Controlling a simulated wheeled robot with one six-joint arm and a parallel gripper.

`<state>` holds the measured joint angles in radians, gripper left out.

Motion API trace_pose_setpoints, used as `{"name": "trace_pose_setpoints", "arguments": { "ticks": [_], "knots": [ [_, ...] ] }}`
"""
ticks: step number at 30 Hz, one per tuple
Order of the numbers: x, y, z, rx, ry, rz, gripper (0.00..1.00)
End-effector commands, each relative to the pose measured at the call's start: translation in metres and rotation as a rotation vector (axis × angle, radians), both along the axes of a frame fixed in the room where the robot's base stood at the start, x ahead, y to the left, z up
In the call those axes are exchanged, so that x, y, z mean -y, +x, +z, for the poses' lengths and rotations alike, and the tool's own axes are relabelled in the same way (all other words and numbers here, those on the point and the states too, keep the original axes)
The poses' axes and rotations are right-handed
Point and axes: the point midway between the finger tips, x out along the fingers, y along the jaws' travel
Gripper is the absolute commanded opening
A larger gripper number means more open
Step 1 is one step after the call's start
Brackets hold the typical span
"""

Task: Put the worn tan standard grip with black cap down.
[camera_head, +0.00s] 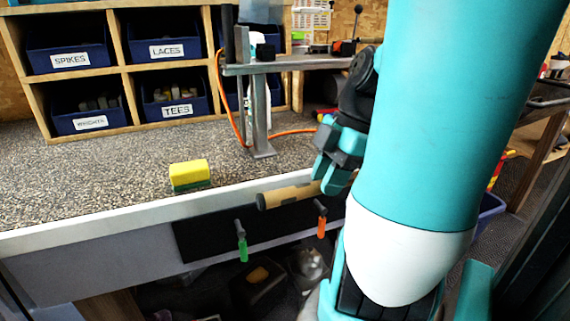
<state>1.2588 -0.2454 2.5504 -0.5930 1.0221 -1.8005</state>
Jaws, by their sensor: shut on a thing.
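The worn tan grip (291,196) is a tan cylinder with a black cap (261,202) on its left end. It lies nearly level in the picture, in front of the bench's front edge. My gripper (334,179) is shut on its right part, and the fingers hide that end. My teal and white arm comes down from the upper right and covers much of the right side. I cannot tell the grip's exact height relative to the bench top.
The speckled bench top (105,185) has free room at left and middle. A yellow and green sponge (189,175) lies near its front edge. A metal stand (259,120) with an orange hose (228,100) is behind. Labelled blue bins (68,57) sit in a wooden rack. Green (242,240) and orange (321,218) tools hang in front.

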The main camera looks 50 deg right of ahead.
Motion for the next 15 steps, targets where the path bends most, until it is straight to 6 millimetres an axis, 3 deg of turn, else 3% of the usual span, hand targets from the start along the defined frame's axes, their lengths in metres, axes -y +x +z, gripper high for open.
{"name": "trace_pose_setpoints", "arguments": {
  "ticks": [1,4,8,15],
  "knots": [
    [0.003,0.008,0.01,-0.005,0.008,0.009,0.01],
    [0.011,0.021,0.013,-0.003,0.01,0.003,0.01],
    [0.019,0.035,0.012,-0.008,0.007,0.004,0.01],
    [0.053,0.089,0.003,-0.005,0.0,0.003,0.01]
  ]
}}
